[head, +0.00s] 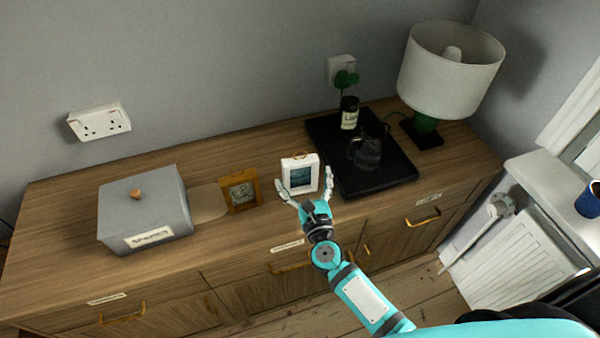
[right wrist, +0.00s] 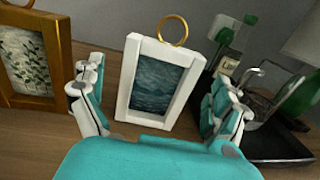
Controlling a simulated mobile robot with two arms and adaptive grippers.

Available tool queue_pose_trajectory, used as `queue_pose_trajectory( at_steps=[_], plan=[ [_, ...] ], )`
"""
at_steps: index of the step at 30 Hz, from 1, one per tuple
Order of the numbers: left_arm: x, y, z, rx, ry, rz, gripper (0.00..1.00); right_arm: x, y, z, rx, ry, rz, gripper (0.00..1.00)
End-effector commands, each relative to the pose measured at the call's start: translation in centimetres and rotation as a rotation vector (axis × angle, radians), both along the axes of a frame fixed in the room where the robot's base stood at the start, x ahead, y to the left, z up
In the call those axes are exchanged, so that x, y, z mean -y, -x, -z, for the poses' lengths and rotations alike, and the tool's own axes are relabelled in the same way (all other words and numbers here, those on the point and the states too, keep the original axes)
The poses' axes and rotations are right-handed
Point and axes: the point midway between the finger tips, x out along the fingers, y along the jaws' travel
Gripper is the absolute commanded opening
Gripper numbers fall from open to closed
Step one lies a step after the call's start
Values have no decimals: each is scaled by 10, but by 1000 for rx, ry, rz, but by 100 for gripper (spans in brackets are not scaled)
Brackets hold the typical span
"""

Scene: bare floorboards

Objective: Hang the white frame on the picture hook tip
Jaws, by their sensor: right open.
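The white frame (head: 300,174) stands upright on the wooden sideboard, with a dark sea picture in it and a gold ring on its top edge. It also shows in the right wrist view (right wrist: 190,110), leaning slightly in the picture. My right gripper (head: 309,188) is open at the front of the frame. In the right wrist view its two fingers (right wrist: 160,100) are on either side of the frame, with a gap visible on each side. My left gripper is not in view. I cannot see a picture hook in these views.
A gold frame (head: 240,190) stands just left of the white frame. A grey lidded box (head: 145,205) is further left. At right are a black tray (head: 385,185) with a glass jug (head: 366,150) and a bottle (head: 349,114), and a lamp (head: 450,75). Wall sockets (head: 99,122) are behind.

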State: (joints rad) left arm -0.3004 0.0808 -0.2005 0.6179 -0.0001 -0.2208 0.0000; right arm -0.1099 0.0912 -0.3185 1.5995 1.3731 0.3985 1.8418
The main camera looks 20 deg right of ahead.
Motion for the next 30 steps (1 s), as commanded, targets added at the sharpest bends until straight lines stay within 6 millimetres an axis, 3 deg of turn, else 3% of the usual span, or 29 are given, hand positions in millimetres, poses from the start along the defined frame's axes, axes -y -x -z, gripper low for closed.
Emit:
queue_pose_trajectory(
  at_steps=[9,19,30],
  plan=[
    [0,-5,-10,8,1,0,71,5,-43,3,2,3,-1,100],
    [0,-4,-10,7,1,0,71,5,-49,5,1,1,0,99],
    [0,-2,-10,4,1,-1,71,5,-49,5,0,1,0,52]
  ],
)
